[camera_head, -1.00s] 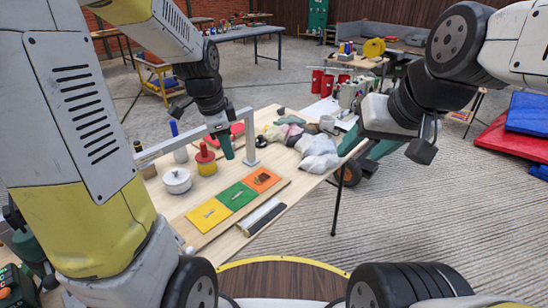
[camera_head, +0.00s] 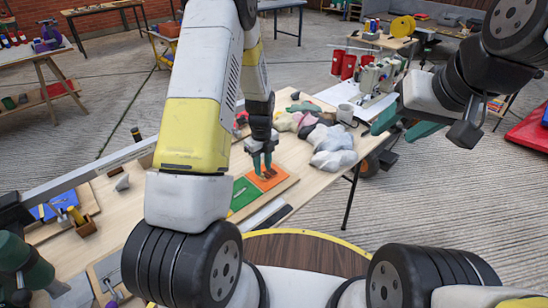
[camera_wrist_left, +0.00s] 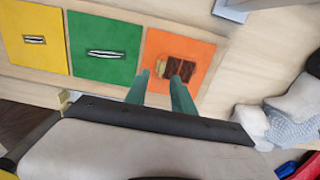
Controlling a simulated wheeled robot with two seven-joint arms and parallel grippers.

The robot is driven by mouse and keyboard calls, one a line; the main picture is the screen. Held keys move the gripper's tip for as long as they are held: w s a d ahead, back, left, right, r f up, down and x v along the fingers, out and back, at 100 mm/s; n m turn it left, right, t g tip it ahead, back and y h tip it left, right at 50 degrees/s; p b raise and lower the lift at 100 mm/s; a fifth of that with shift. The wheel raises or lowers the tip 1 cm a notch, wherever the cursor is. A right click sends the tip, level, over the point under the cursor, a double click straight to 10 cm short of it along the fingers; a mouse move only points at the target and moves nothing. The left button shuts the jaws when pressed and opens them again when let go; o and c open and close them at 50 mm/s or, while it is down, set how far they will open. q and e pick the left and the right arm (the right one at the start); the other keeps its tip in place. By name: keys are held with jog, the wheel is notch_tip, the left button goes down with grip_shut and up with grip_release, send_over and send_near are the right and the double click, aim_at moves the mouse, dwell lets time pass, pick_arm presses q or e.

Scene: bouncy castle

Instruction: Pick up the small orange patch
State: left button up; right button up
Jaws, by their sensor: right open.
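An orange square (camera_wrist_left: 197,50) lies on the board beside a green square (camera_wrist_left: 103,45) and a yellow square (camera_wrist_left: 33,38). On the orange square are a small dark brown piece (camera_wrist_left: 181,71) and a smaller yellowish-tan piece (camera_wrist_left: 161,66); I cannot tell which is the small patch. In the head view the orange square (camera_head: 281,174) is partly behind my fingers. My left gripper (camera_head: 264,172) points down over the orange square. Its green fingers (camera_wrist_left: 160,76) are apart, with nothing clearly held between them. My right gripper (camera_head: 403,126) is open and empty, off the table's right side.
Grey and coloured cloths (camera_head: 328,145) lie on the table behind and right of the board. Tools and a blue tray (camera_head: 58,208) lie at the left.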

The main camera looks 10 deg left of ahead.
aim_at(263, 172)
pick_arm(q)
notch_tip(263, 172, down, 4)
jog(key=shift+a+r, duration=0.1)
jog(key=shift+r, duration=0.1)
grip_shut()
jog(key=shift+r, duration=0.1)
